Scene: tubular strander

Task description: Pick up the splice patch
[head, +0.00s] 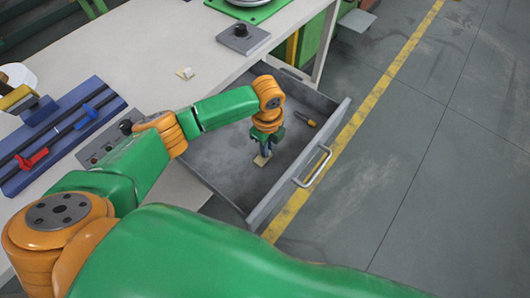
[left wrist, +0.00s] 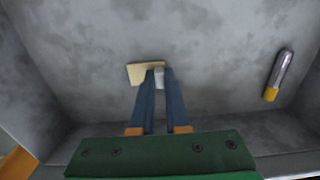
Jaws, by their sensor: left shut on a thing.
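A small cream splice patch with a white part (head: 262,160) is down in the open drawer. It also shows in the left wrist view (left wrist: 138,74). My left gripper (head: 264,152) points down into the drawer, directly over the patch. In the left wrist view its two blue-grey fingers (left wrist: 160,75) are close together, shut on the white part, with the cream part sticking out to the left. I cannot tell whether the patch still touches the drawer floor. My right gripper is not in view.
The grey drawer (head: 226,172) has raised walls and a front handle (head: 319,166). A yellow-tipped grey tool (head: 306,119) lies in it, also in the wrist view (left wrist: 278,76). Another small cream piece (head: 186,73) lies on the white tabletop (head: 130,45). A blue rail fixture (head: 60,135) stands left.

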